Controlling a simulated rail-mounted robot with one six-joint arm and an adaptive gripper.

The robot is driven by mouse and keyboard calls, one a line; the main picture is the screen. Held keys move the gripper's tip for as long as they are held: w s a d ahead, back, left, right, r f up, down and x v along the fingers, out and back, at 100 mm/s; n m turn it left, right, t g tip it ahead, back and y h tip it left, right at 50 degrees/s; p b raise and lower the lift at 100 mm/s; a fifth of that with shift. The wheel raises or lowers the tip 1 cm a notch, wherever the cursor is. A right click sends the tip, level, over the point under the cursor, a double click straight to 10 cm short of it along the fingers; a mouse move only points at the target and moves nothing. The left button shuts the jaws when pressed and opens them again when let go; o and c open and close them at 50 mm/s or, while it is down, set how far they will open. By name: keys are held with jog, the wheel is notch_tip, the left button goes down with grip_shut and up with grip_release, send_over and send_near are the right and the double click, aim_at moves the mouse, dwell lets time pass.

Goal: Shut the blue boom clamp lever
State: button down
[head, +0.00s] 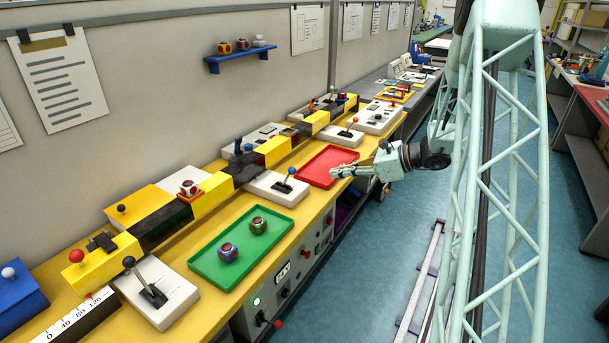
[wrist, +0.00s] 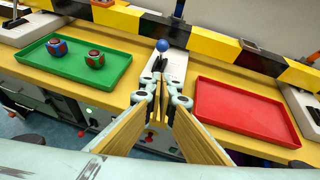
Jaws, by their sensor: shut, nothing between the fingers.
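A lever with a blue ball knob (head: 291,171) stands tilted on a white base (head: 270,188) at the table's front edge, between the green and red trays. In the wrist view the blue knob (wrist: 162,45) is straight ahead, beyond the fingers. My gripper (head: 335,173) is to the right of the blue-knobbed lever, near the red tray, and apart from the lever. In the wrist view its fingers (wrist: 160,82) are together and empty.
The red tray (head: 327,152) is empty. A yellow and black boom (head: 275,151) runs along behind both. Other levers with black (head: 129,262) and red knobs (head: 355,120) stand along the table.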

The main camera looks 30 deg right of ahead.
jog(key=shift+w+a, duration=0.1)
dwell(0.3)
jog(key=b, duration=0.2)
send_near(288, 177)
jog(key=f, duration=0.2)
jog(key=shift+w+a+r, duration=0.25)
jog(key=shift+w+a, duration=0.05)
jog(key=shift+w, duration=0.25)
jog(key=shift+w+a+r, duration=0.25)
jog(key=shift+w, duration=0.25)
